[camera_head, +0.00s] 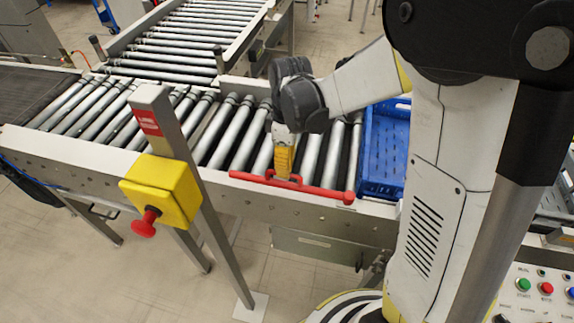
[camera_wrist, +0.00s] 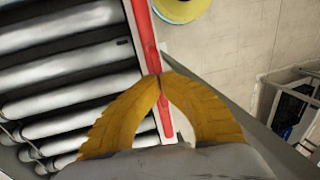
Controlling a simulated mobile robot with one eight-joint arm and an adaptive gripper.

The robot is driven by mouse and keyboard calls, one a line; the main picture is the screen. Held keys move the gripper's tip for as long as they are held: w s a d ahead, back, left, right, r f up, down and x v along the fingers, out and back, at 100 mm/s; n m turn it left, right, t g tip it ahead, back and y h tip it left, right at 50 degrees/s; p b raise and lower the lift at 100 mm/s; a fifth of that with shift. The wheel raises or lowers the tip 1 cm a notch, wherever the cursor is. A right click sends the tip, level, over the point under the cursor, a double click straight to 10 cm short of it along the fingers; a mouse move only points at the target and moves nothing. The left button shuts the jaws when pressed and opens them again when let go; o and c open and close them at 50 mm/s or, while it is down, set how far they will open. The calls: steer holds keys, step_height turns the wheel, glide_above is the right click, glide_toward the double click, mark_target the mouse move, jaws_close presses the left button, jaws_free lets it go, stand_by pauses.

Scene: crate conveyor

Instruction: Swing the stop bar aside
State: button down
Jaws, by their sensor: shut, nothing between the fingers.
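The red stop bar (camera_head: 325,192) lies lengthwise along the near side rail of the roller conveyor, to the left of the blue crate (camera_head: 367,150). In the wrist view the bar (camera_wrist: 143,30) runs from the top edge down behind my fingertips. My gripper (camera_head: 284,172) points down at the bar's middle stretch, its yellow fingers shut and empty. In the wrist view the fingertips (camera_wrist: 163,82) meet right over the bar and hide a short piece of it. I cannot tell whether they touch it. My arm hides part of the crate.
The rollers (camera_head: 225,130) left of my gripper are bare. A grey post with a yellow emergency-stop box (camera_head: 160,188) stands in front of the conveyor at the left. A second roller line (camera_head: 190,40) joins at the back. A button panel (camera_head: 540,290) is at the lower right.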

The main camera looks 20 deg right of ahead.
steer(key=shift+s, duration=0.15)
steer(key=c, duration=1.5)
jaws_free()
steer(key=shift+a, duration=0.15)
steer(key=shift+r, duration=0.1)
steer(key=r, duration=0.3)
steer(key=w+d+r, duration=0.1)
steer(key=r, duration=0.3)
steer(key=w+r, duration=0.1)
steer(key=r, duration=0.3)
steer(key=shift+d+r, duration=0.15)
steer(key=shift+r, duration=0.1)
steer(key=s+d+f+m+t+b, duration=0.1)
steer(key=s+m+t+b, duration=0.1)
steer(key=s+m+t, duration=0.1)
steer(key=s+d+f+m+t+b, duration=0.2)
steer(key=s+m+t, duration=0.1)
steer(key=s+m, duration=0.1)
steer(key=s+d+f+m+t+h+b, duration=0.1)
steer(key=s+m+t+b, duration=0.1)
steer(key=s+m+t, duration=0.1)
steer(key=shift+s+d+f+m, duration=0.15)
steer(key=shift+s+f+m, duration=0.05)
steer(key=shift+s+m, duration=0.25)
steer(key=shift+s+d+f+m, duration=0.1)
steer(key=shift+s+f+m, duration=0.1)
steer(key=shift+s+m, duration=0.25)
